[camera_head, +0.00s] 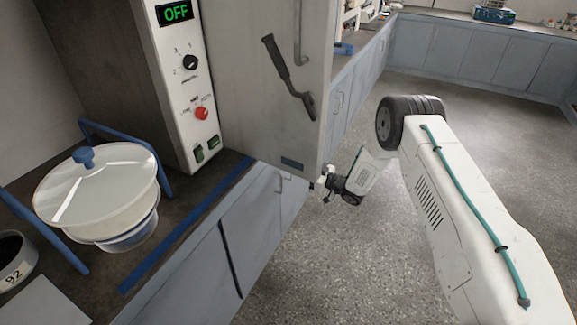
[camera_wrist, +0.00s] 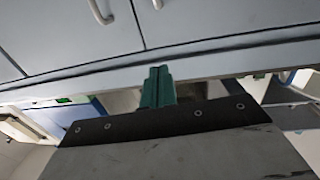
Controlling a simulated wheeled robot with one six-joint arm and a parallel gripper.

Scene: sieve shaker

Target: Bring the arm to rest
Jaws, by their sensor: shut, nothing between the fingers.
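My arm (camera_head: 450,190) reaches in from the lower right over the floor in the head view. Its wrist end is low, beside the bench cabinets. My gripper (camera_head: 323,184) is small there, near the lower edge of the grey panel with the black handle (camera_head: 288,78); I cannot tell whether it touches anything. In the wrist view, the green fingers of my gripper (camera_wrist: 158,72) are together with nothing between them. Cabinet fronts (camera_wrist: 70,32) with pale handles lie beyond the fingers.
A machine with a white control panel (camera_head: 185,95) reads OFF. A lidded translucent bowl (camera_head: 100,190) with a blue knob sits by a blue frame (camera_head: 165,178) on the dark bench. A cup marked 92 (camera_head: 14,262) stands at left. The grey floor (camera_head: 350,270) is open.

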